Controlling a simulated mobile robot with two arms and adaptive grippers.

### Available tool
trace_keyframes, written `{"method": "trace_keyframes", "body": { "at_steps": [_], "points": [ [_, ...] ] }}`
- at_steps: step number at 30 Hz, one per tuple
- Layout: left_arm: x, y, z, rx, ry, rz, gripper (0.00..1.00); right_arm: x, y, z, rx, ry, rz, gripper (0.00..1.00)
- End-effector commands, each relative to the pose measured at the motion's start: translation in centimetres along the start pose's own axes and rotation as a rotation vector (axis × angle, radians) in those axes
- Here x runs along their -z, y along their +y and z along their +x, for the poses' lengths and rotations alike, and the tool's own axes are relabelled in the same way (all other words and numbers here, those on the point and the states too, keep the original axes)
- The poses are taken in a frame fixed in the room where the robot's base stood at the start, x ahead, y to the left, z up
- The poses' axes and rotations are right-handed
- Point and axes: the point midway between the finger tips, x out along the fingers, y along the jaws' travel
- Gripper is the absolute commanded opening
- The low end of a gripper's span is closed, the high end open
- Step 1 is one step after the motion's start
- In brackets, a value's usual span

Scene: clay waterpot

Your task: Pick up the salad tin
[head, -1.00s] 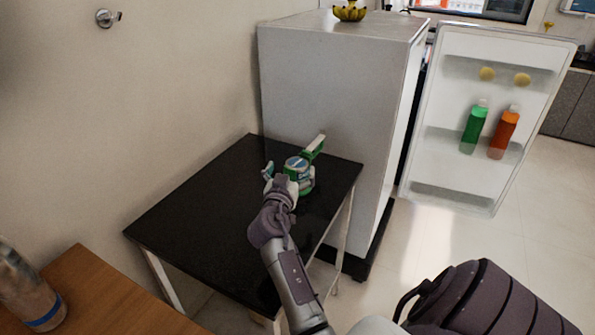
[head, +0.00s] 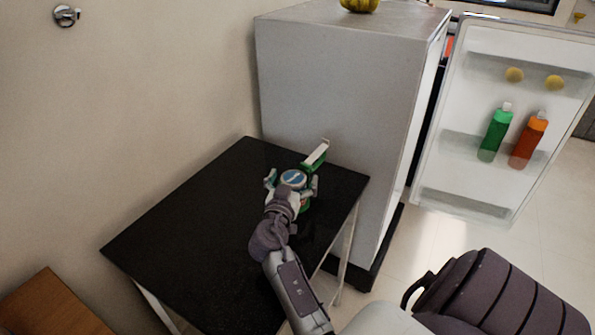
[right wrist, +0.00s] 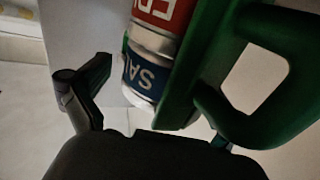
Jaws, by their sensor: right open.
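The salad tin (right wrist: 140,80) shows a blue label with "SA" in the right wrist view, beside a red-labelled tin part (right wrist: 160,14). In the head view a round blue-and-white tin top (head: 293,178) shows near the back right of the black table (head: 190,230). A green holder with a handle (head: 317,154) stands close against it; it also shows in the right wrist view (right wrist: 205,60). My right gripper (head: 291,184) is open, its fingers on either side of the tin. Whether they touch it cannot be told. My left gripper is out of view.
A grey fridge (head: 335,100) stands just behind the table, its door (head: 465,180) open to the right with a green bottle (head: 495,135) and an orange bottle (head: 528,142). A wooden surface (head: 50,305) is at lower left. The black table's left part is clear.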

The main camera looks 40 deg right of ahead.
Motion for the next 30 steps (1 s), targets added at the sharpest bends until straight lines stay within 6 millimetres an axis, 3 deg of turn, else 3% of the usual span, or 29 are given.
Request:
{"method": "trace_keyframes", "body": {
  "at_steps": [3,7,13,20,26,30],
  "points": [
    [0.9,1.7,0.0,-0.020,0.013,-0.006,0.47,-0.3,0.1,-0.1,-0.002,-0.004,-0.002,1.00],
    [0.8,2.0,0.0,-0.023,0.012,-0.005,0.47,-0.2,0.1,-0.1,-0.002,-0.004,-0.002,0.96],
    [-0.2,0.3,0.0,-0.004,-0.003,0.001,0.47,-0.2,0.1,-0.1,-0.002,-0.003,-0.002,0.63],
    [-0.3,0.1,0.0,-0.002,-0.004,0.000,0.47,-0.2,0.1,-0.1,-0.002,-0.003,-0.002,0.26],
    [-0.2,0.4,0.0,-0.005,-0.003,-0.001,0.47,-0.1,0.1,-0.1,-0.002,-0.001,-0.001,0.26],
    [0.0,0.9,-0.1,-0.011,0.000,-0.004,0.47,1.1,0.0,0.0,-0.002,0.000,0.003,0.26]
  ]
}}
